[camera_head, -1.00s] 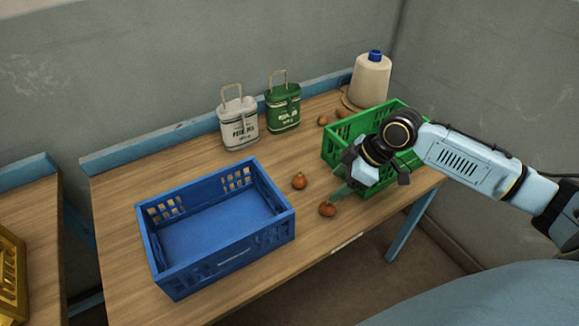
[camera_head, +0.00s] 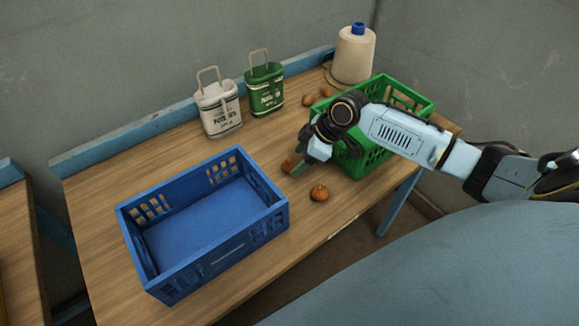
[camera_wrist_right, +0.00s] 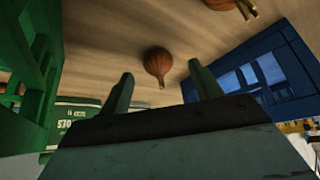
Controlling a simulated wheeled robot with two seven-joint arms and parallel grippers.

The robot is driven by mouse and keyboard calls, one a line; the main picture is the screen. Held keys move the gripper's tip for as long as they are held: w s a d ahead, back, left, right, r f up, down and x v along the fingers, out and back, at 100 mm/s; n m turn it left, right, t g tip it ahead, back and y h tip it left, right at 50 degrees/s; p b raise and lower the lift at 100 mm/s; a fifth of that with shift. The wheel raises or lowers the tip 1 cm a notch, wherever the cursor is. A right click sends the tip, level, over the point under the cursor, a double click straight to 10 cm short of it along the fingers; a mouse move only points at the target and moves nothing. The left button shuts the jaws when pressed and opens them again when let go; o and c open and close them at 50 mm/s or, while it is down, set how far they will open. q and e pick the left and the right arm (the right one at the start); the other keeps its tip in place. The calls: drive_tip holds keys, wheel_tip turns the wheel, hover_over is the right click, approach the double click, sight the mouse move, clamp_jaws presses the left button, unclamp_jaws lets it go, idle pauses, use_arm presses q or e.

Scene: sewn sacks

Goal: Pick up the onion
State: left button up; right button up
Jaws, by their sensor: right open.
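Two small orange-brown onions lie on the wooden table between the crates. One onion (camera_head: 288,166) is partly hidden by my right gripper (camera_head: 297,168), whose fingers point down beside it. The other onion (camera_head: 319,193) lies closer to the front edge, clear of the gripper. In the right wrist view my right gripper (camera_wrist_right: 162,84) is open and empty, with an onion (camera_wrist_right: 157,62) showing between and beyond its fingertips. Another onion (camera_wrist_right: 228,4) is cut off at the top edge there. My left gripper is not in view.
A blue crate (camera_head: 222,262), empty, stands at front left. A green crate (camera_head: 378,160) stands right, under my right arm. A white sack (camera_head: 217,108), a green sack (camera_head: 265,90) and a white bottle (camera_head: 353,55) stand at the back. More onions (camera_head: 326,91) lie beside the green crate.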

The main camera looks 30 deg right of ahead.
sight(293, 163)
drive_tip(key=x, duration=0.3)
drive_tip(key=shift+w+a+f, duration=0.15)
drive_tip(key=shift+w+f, duration=0.05)
drive_tip(key=shift+w, duration=0.1)
drive_tip(key=c, duration=1)
